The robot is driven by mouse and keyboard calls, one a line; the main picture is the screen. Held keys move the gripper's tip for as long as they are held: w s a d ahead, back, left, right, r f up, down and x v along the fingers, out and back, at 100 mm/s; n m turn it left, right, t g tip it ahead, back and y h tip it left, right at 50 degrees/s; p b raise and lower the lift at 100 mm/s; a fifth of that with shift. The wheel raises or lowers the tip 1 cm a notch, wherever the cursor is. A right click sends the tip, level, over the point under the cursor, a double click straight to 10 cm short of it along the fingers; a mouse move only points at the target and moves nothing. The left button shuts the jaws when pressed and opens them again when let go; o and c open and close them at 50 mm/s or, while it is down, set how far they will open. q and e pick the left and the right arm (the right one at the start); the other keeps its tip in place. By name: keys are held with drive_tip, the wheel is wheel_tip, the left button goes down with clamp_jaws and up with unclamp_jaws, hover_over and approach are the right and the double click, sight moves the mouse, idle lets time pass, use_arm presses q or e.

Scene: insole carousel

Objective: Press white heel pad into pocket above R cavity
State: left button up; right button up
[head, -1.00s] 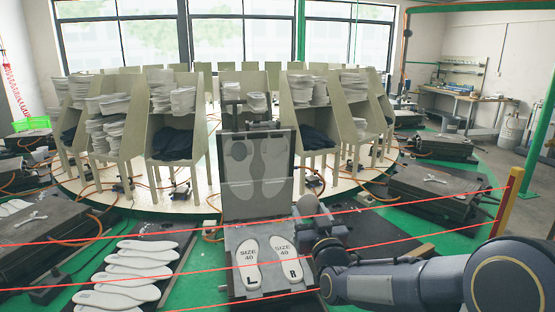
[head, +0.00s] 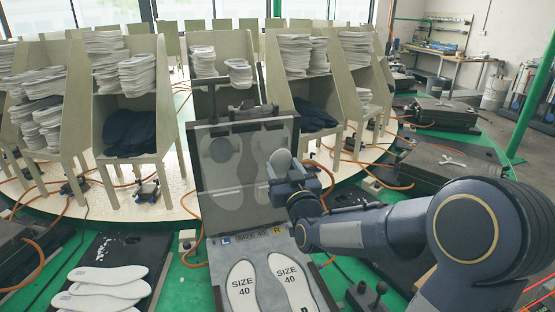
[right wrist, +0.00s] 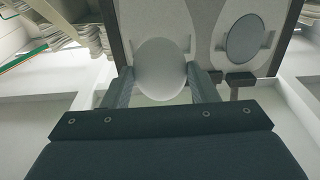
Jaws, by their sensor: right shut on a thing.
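My right gripper (head: 283,171) is shut on the pale heel pad (head: 281,158), in front of the right part of the raised lid (head: 208,191). In the right wrist view the white pad (right wrist: 162,68) sits between the two fingers (right wrist: 162,90) and overlaps one insole-shaped cavity (right wrist: 148,22). Whether it touches the lid, I cannot tell. My left gripper is not in view.
Two "SIZE 40" insoles, left (head: 242,287) and right (head: 291,281), lie on the base below the lid. Loose white insoles (head: 103,287) lie on a dark board at left. Racks with stacked insoles (head: 139,75) stand behind the lid.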

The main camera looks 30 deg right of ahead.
sight(271, 144)
drive_tip(key=shift+s+r, duration=0.1)
drive_tip(key=shift+s, duration=0.1)
drive_tip(key=shift+w, duration=0.1)
drive_tip(key=shift+f+b, duration=0.2)
drive_tip(key=shift+b, duration=0.35)
drive_tip(key=shift+w+r, duration=0.1)
drive_tip(key=shift+w, duration=0.1)
drive_tip(key=shift+b+x, duration=0.7)
drive_tip(key=shift+x, duration=3.4)
drive_tip(key=o, duration=0.8)
drive_tip(key=shift+w, duration=0.1)
